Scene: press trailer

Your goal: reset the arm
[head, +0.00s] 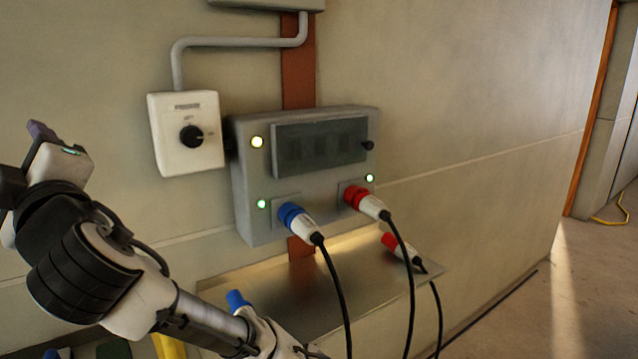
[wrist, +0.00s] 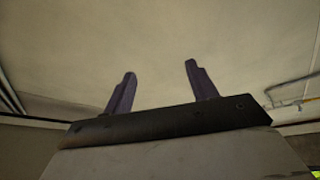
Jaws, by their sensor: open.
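My gripper (wrist: 158,82) is open and empty in the wrist view, its two dark purple fingers apart against a pale, plain surface. In the head view, my gripper (head: 40,132) is at the left edge, raised and left of the white switch box. Its fingertips are only partly visible there. My arm runs from the bottom middle up to the left, bent at the dark ribbed joint. The gripper touches nothing that I can see.
A grey socket panel (head: 243,185) on the wall holds a blue plug (head: 296,219) and a red plug (head: 364,202). A white switch box (head: 187,150) is left of it. A metal shelf (head: 330,270) below carries another red plug (head: 400,247) and a blue one (head: 236,300). Black cables hang down.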

